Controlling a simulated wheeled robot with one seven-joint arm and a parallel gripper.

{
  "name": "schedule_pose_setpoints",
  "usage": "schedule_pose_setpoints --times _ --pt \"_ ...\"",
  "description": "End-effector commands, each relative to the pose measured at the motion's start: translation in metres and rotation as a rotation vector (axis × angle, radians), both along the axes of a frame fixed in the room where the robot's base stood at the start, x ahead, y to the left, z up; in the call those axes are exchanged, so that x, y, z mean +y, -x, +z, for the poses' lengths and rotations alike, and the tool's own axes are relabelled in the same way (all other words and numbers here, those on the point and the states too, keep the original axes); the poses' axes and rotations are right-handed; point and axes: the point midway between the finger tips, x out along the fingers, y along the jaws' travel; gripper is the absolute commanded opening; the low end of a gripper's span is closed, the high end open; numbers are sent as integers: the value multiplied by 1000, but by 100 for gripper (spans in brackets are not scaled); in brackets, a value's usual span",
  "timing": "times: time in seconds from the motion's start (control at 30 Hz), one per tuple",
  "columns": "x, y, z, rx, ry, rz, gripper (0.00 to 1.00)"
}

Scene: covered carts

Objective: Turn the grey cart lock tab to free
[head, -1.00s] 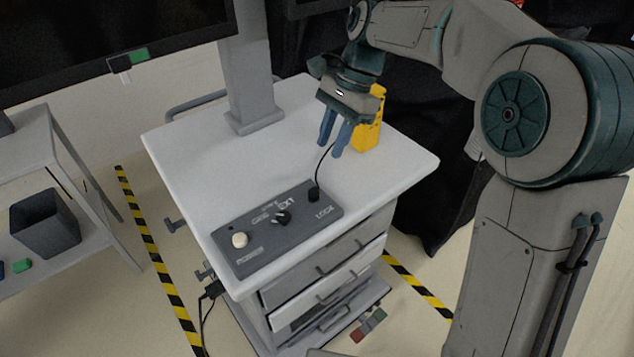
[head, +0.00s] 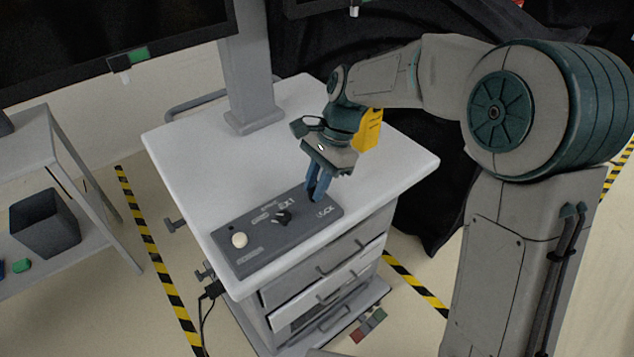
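A dark grey control panel (head: 262,252) lies on the front of the grey cart's pale top (head: 190,150). It carries a white round button (head: 239,240), a black knob (head: 283,217) and the word LOCK near its right end. My gripper (head: 315,194) points down at the panel's right end, just above the LOCK label, where the small black lock tab stood in the earlier view. The blue fingers cover the tab, so its position is hidden. The fingers look close together, but I cannot tell whether they are shut on it.
A yellow object (head: 368,130) stands behind my gripper on the cart top, partly hidden. A grey column (head: 251,75) rises from the back of the cart. A shelf with a dark bin (head: 45,222) is at the left. The cart top's left part is clear.

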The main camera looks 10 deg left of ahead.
Motion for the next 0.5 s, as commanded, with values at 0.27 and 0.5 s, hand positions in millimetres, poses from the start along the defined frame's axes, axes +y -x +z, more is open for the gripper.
schedule_pose_setpoints --times 0.27,0.5 --pt "0 0 0 0 0 2 0" --pt "1 0 1 2 1 53 0"
